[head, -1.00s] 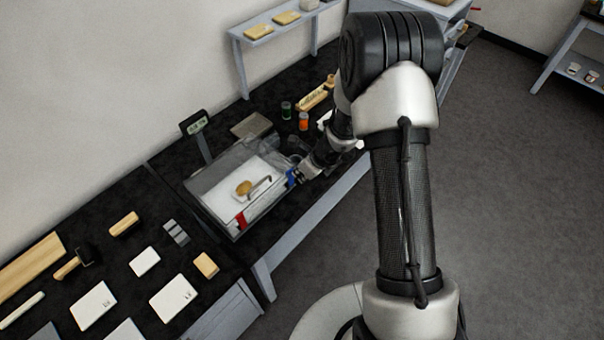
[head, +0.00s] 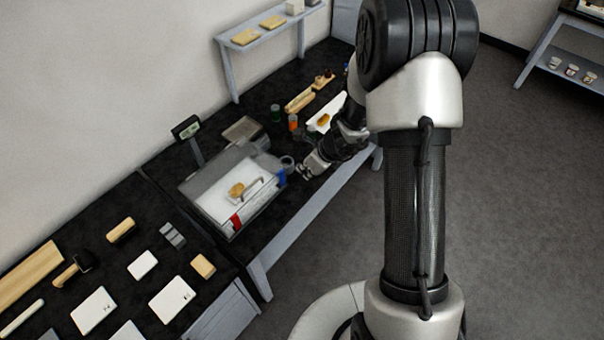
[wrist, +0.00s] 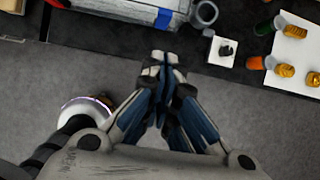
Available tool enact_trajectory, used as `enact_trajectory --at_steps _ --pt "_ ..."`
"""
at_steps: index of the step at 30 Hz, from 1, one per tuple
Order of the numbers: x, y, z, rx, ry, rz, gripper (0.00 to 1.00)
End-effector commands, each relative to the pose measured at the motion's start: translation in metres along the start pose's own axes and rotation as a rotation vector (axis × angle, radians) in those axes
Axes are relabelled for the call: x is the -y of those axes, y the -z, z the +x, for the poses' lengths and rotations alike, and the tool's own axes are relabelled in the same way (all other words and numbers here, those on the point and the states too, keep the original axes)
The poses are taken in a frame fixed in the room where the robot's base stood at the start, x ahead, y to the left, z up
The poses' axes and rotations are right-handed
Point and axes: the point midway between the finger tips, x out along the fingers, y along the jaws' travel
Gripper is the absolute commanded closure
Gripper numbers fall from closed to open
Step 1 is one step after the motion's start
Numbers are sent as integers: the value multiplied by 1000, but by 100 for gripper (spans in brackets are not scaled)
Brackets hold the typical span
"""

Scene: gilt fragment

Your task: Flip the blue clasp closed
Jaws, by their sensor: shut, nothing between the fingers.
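The blue clasp (head: 282,179) is on the right end of the front side of a clear-lidded box (head: 205,200). In the wrist view the clasp (wrist: 163,18) shows as a small blue piece at the box's edge, above my fingertips. I cannot tell whether it is flipped up or down. My gripper (head: 306,171) is to the right of the clasp and apart from it. In the wrist view my gripper (wrist: 162,58) is shut and empty, its fingertips over the floor by the table edge.
A red clasp (head: 236,222) is on the box's left front. A grey ring-shaped part (head: 287,162) and a white card with a dark piece (wrist: 222,51) lie right of the box. Small jars (head: 293,122) stand behind. The floor in front is clear.

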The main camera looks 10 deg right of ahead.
Motion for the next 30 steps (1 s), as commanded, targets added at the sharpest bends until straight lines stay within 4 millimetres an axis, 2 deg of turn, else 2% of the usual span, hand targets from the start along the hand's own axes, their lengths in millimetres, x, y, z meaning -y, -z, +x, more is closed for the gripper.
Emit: enact_trajectory --at_steps 1,6,26,30 --pt "1 -4 -12 1 2 1 100" --pt "0 -6 -28 0 0 0 100" --pt "-1 -7 -32 2 0 -6 100" --pt "-9 -20 -43 30 -4 -136 100"
